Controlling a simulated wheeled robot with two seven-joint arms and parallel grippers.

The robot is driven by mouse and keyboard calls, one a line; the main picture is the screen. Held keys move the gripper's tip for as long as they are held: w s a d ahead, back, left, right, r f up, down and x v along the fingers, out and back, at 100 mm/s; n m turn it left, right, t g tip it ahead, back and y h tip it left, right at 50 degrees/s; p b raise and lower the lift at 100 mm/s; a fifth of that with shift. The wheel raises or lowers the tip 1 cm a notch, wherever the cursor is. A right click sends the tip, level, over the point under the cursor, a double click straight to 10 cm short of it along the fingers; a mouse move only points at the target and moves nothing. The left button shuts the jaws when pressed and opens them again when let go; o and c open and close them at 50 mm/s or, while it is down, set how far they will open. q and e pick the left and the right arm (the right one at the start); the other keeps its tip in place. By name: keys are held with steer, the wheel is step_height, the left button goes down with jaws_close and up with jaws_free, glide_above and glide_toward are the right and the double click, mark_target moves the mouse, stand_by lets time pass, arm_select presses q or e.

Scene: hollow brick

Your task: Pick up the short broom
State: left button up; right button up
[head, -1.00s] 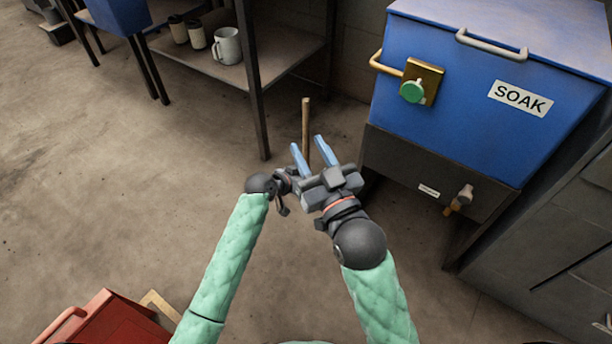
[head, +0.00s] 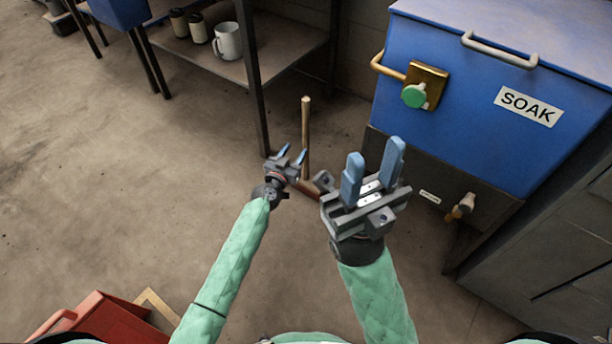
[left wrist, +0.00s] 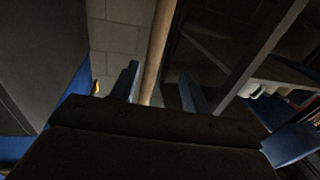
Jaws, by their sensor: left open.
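The short broom (head: 306,130) stands upright on the floor, its pale wooden handle rising between the shelf leg and the blue tank. A reddish-brown part low at its foot is mostly hidden behind my grippers. My left gripper (head: 291,154) is open and empty, just left of the handle in the head view. In the left wrist view the handle (left wrist: 158,45) shows beyond and between the two open fingers; I cannot tell whether they touch it. My right gripper (head: 374,155) is open and empty, to the right of the broom with its fingers pointing up.
A blue tank (head: 470,110) labelled SOAK stands at the right, with a brass handle, green knob and drain tap. A metal shelf (head: 275,70) with mugs is at the back. A red box (head: 100,320) lies front left.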

mark_target(304, 142)
arm_select(q)
steer(key=shift+d+b+x, duration=0.2)
steer(key=shift+b+x, duration=0.2)
steer(key=shift+x, duration=1.55)
steer(key=shift+d+b+x, duration=0.15)
steer(key=shift+b+x, duration=0.25)
steer(key=shift+x, duration=1.55)
steer(key=shift+s+f, duration=0.2)
jaws_close()
